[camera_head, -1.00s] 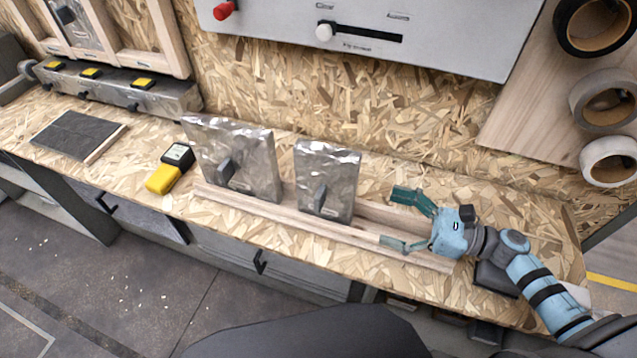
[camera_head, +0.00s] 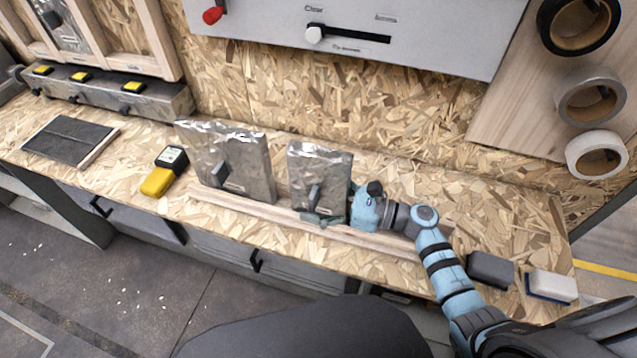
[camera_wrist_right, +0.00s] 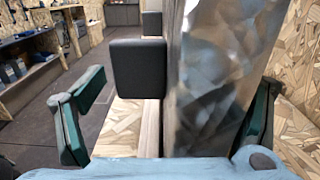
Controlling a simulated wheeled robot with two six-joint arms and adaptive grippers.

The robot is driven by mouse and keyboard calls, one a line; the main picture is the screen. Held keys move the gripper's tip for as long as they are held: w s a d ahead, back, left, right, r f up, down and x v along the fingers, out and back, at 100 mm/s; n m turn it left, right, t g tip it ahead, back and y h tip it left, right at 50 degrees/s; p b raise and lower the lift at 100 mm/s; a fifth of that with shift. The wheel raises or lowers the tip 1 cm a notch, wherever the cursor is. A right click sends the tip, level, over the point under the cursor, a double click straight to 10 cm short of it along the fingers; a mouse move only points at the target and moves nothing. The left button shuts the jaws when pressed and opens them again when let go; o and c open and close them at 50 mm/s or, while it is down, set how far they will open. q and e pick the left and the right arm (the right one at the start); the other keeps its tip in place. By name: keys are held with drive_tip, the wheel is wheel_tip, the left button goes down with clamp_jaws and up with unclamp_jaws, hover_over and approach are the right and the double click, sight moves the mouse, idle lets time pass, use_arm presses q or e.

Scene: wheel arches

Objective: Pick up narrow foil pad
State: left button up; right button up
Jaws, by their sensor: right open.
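The narrow foil pad (camera_head: 322,172) stands upright in a wooden rack (camera_head: 280,214) on the bench, with a dark grip block on its front face. A wider foil pad (camera_head: 236,165) stands to its left in the same rack. My right gripper (camera_head: 335,205) is open at the narrow pad's right edge. In the right wrist view the narrow pad (camera_wrist_right: 215,75) and its dark block (camera_wrist_right: 137,70) stand between the open green fingers (camera_wrist_right: 175,115), the right finger close beside the pad. My left gripper is not in view.
A yellow and black meter (camera_head: 164,171) and a dark flat panel (camera_head: 68,140) lie to the left. A dark block (camera_head: 490,269) and a white-and-blue block (camera_head: 551,287) lie at the right. A panel with a slider (camera_head: 350,35) and tape rolls (camera_head: 590,95) are on the wall.

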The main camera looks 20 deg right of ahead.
sight(318, 186)
drive_tip(key=shift+d, duration=0.1)
drive_tip(key=c, duration=1.2)
drive_tip(key=shift+s, duration=0.1)
wheel_tip(318, 186, up, 20)
drive_tip(key=p, duration=0.4)
drive_tip(key=s+a+r+p, duration=0.1)
drive_tip(key=s, duration=0.1)
drive_tip(key=s+a+r+p, duration=0.1)
drive_tip(key=s+p, duration=0.1)
drive_tip(key=s+a+r+p, duration=0.1)
drive_tip(key=p, duration=0.1)
drive_tip(key=shift+s+a, duration=0.35)
drive_tip(key=shift+s, duration=0.05)
drive_tip(key=shift+f, duration=0.1)
